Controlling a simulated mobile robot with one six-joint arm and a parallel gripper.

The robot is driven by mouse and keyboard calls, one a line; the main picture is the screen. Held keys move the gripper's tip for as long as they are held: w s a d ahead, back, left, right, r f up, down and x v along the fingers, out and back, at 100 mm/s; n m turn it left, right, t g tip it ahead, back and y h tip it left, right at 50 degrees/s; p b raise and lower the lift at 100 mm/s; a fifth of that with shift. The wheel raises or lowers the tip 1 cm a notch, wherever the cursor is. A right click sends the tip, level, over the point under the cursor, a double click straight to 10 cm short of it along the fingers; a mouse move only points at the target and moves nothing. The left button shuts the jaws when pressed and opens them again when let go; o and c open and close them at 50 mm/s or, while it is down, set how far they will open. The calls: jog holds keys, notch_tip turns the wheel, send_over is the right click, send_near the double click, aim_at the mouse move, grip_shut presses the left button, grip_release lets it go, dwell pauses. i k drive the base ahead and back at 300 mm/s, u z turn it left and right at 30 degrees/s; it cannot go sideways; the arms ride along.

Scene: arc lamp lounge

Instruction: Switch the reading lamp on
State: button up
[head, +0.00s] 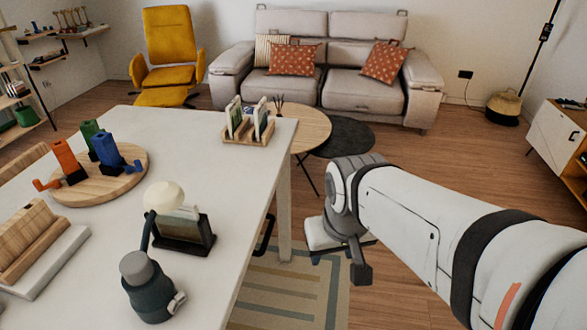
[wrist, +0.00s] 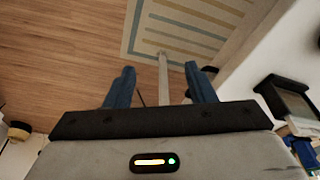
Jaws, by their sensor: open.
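A small lamp with a round cream shade (head: 164,196) and a dark teal base (head: 150,292) stands on the near part of the white table (head: 225,165) in the head view. A small pale knob (head: 177,303) sticks out low on the base's right side. I cannot tell if the lamp is lit. My gripper's two blue fingers (wrist: 162,88) are spread and empty in the wrist view, pointing over the floor and rug. In the head view my arm is right of the table, apart from the lamp; the fingers are not clear there.
A dark holder (head: 185,236) stands just behind the lamp. A round wooden board (head: 118,184) with coloured pieces and a wooden rack (head: 246,131) are also on the table. A striped rug (head: 285,290) lies beside the table. A sofa (head: 330,60) is at the back.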

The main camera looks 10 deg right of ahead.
aim_at(181, 298)
jog(key=u, duration=0.8)
jog(key=k, duration=0.5)
jog(key=u, duration=0.45)
jog(key=i, duration=0.5)
jog(key=z, duration=0.25)
jog(key=k, duration=0.25)
jog(key=u, duration=0.25)
